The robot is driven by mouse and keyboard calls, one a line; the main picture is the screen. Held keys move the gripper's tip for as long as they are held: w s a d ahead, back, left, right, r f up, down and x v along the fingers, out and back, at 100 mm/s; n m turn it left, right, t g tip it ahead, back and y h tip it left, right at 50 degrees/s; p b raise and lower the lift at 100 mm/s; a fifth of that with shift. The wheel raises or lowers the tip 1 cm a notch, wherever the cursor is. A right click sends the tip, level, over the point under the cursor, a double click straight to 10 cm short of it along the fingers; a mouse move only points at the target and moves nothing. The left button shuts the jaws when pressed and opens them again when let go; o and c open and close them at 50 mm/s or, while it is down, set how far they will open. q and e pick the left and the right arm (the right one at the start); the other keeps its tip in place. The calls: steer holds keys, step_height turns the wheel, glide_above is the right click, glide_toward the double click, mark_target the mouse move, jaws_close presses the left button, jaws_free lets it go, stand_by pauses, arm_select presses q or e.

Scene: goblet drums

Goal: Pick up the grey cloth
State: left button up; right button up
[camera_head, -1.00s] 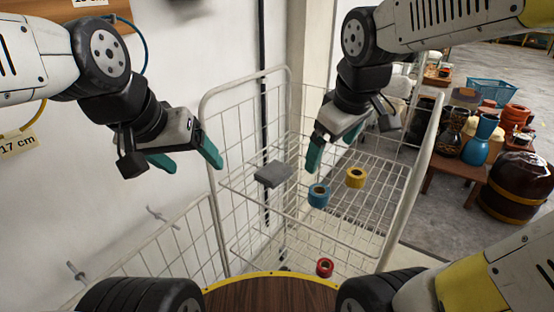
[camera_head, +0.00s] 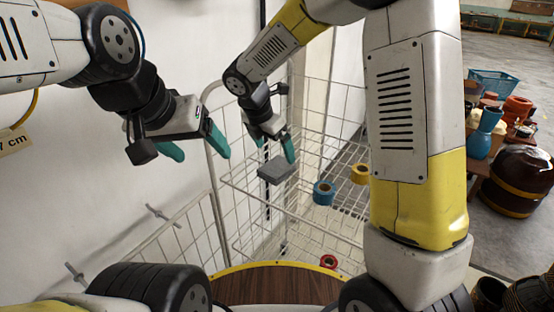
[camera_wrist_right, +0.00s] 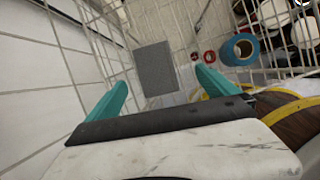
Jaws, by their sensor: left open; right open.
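The grey cloth (camera_head: 276,171) is a small flat folded block on the upper wire shelf of the white rack. It also shows in the right wrist view (camera_wrist_right: 156,68), beyond and between my fingertips. My right gripper (camera_head: 274,150) is open and empty, just above and behind the cloth in the head view. In the right wrist view its teal fingers (camera_wrist_right: 162,84) are spread either side of the cloth's line; contact cannot be told. My left gripper (camera_head: 202,152) is open and empty, left of the rack, near the white wall.
On the same wire shelf (camera_head: 330,160), a blue roll (camera_head: 324,193) and a yellow roll (camera_head: 361,174) lie right of the cloth. A red roll (camera_head: 328,262) is lower down. The rack's wire sides surround the shelf. Pots and a blue basket (camera_head: 492,83) stand far right.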

mark_target(278, 165)
steer(key=shift+w+a+f, duration=0.2)
steer(key=shift+a+f, duration=0.05)
steer(key=shift+f, duration=0.1)
steer(key=shift+w+f+n, duration=0.1)
steer(key=shift+f+n, duration=0.2)
steer(key=shift+f, duration=0.05)
steer(key=shift+w+x, duration=0.2)
steer(key=shift+x, duration=3.25)
steer(key=shift+f, duration=0.15)
steer(key=c, duration=1.5)
